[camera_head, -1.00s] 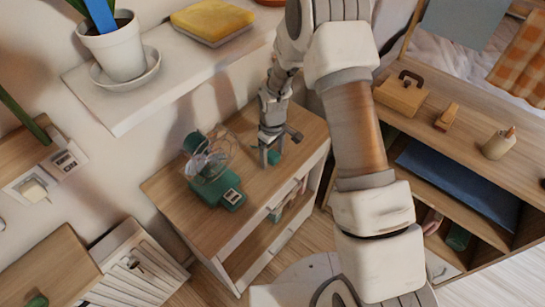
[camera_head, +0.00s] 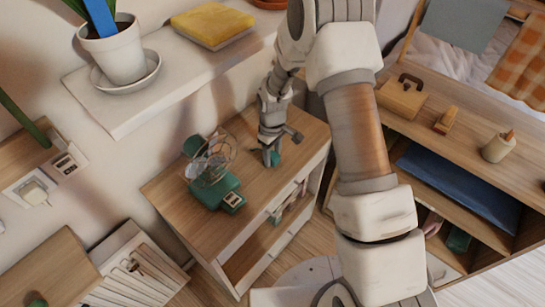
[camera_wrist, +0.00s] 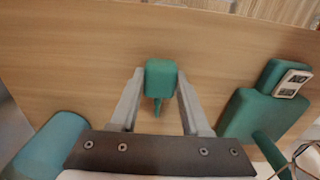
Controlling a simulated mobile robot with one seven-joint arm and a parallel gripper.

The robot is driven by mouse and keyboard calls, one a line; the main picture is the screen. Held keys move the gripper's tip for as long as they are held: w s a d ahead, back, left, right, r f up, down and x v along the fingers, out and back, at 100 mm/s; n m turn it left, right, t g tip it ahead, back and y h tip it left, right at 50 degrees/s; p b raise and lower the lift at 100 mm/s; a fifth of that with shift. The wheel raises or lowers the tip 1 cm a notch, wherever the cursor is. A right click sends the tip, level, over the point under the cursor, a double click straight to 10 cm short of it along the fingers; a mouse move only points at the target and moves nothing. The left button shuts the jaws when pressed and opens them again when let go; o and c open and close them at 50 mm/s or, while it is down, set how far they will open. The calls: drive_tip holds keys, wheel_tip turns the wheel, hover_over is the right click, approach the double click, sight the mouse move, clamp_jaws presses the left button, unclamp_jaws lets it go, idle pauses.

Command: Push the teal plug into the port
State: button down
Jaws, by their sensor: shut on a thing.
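The small teal plug (camera_head: 276,159) is at the tips of my gripper (camera_head: 270,155), just above or on the wooden cabinet top; I cannot tell which. In the wrist view the plug (camera_wrist: 160,76) sits between the two grey fingers (camera_wrist: 160,92), which are shut on it. A green desk fan (camera_head: 209,180) stands on the same top, left of my gripper. Its base carries a pale panel with dark slots (camera_head: 232,199), which looks like the port. In the wrist view this panel (camera_wrist: 292,84) is right of the plug, clearly apart from it.
The cabinet top (camera_head: 257,191) is bare between fan and plug. A white shelf (camera_head: 120,110) with a potted plant is at upper left. A wooden desk (camera_head: 455,130) stands at right. A teal rounded thing (camera_wrist: 48,145) shows at lower left of the wrist view.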

sight(272, 155)
wheel_tip(272, 155, up, 3)
drive_tip(key=shift+r, duration=0.1)
drive_tip(key=s+d+r, duration=0.6)
drive_tip(key=s+d, duration=0.1)
drive_tip(key=s, duration=0.2)
drive_tip(key=shift+s+r+p, duration=0.2)
drive_tip(key=shift+r+p, duration=0.1)
drive_tip(key=shift+r, duration=0.1)
drive_tip(key=w+d+m, duration=0.1)
drive_tip(key=m, duration=0.2)
drive_tip(key=w+d+r+m, duration=0.1)
drive_tip(key=m, duration=0.2)
drive_tip(key=w+d+m, duration=0.1)
drive_tip(key=m, duration=0.2)
drive_tip(key=shift+w+r, duration=0.4)
drive_tip(key=shift+s+a, duration=0.15)
